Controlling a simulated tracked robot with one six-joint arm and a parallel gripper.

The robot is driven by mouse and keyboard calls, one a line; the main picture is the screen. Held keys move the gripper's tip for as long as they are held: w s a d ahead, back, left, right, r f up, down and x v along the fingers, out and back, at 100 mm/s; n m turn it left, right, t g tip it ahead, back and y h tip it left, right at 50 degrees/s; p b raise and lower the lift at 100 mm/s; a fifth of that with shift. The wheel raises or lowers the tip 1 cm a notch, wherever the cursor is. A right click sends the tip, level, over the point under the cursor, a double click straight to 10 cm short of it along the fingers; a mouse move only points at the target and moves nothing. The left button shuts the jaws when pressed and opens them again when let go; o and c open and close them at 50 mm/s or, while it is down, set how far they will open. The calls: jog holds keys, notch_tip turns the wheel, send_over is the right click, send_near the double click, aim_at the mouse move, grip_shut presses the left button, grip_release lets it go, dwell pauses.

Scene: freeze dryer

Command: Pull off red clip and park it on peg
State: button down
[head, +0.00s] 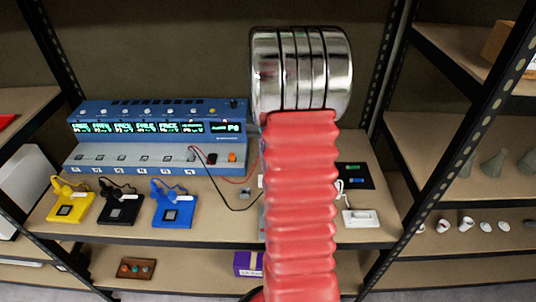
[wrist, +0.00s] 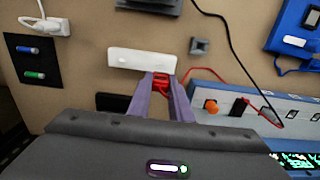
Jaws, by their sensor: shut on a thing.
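In the wrist view my gripper (wrist: 162,82) has purple fingers shut on the red clip (wrist: 161,77), of which only a small red part shows between the fingertips. A red lead runs from the clip to the right, to the blue instrument (wrist: 220,94). The clip is beside the lower edge of a white block (wrist: 141,59); I cannot tell whether they touch. A small grey square piece with a raised middle (wrist: 200,47), possibly the peg, stands to the upper right of the fingertips. In the head view my arm hides the gripper and the clip.
The blue instrument (head: 150,165) with lit displays stands on the shelf. Yellow (head: 70,207), black (head: 120,208) and blue (head: 173,209) units stand before it. A black lead (wrist: 232,40) loops near the grey piece. A black plate (wrist: 33,60) lies left.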

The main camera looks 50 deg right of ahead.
jog(key=shift+f, duration=2.45)
jog(key=shift+f, duration=1.15)
dwell(1.1)
jog(key=c, duration=1.5)
grip_release()
jog(key=shift+c, duration=0.2)
jog(key=shift+r, duration=0.1)
notch_tip(320, 180, up, 14)
jog(key=shift+f, duration=0.2)
